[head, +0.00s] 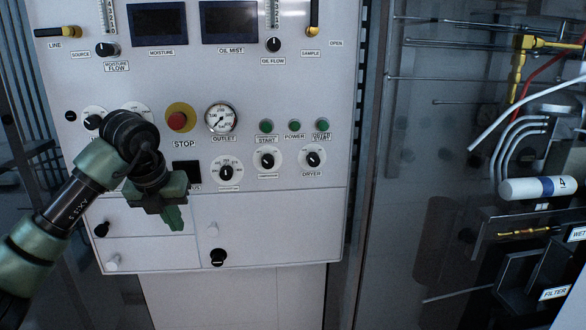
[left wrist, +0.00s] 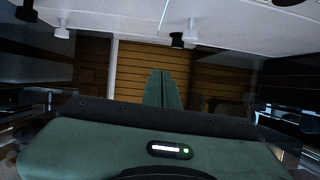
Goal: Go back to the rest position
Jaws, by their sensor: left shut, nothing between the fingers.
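My left gripper (head: 174,216) is green and shut, with nothing between its fingers. In the head view its arm comes in from the left, and it hangs in front of the lower left part of the white control panel (head: 280,230). It hides part of the panel there. In the left wrist view the closed fingers (left wrist: 166,90) point away over a brown slatted surface (left wrist: 215,75), below the pale panel. My right gripper is not in view.
The panel carries a red stop button (head: 177,121), an outlet gauge (head: 221,118), several knobs and green buttons (head: 294,126). A black knob (head: 218,257) sticks out low, right of the gripper. Pipes and a white cylinder (head: 538,188) are at the right.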

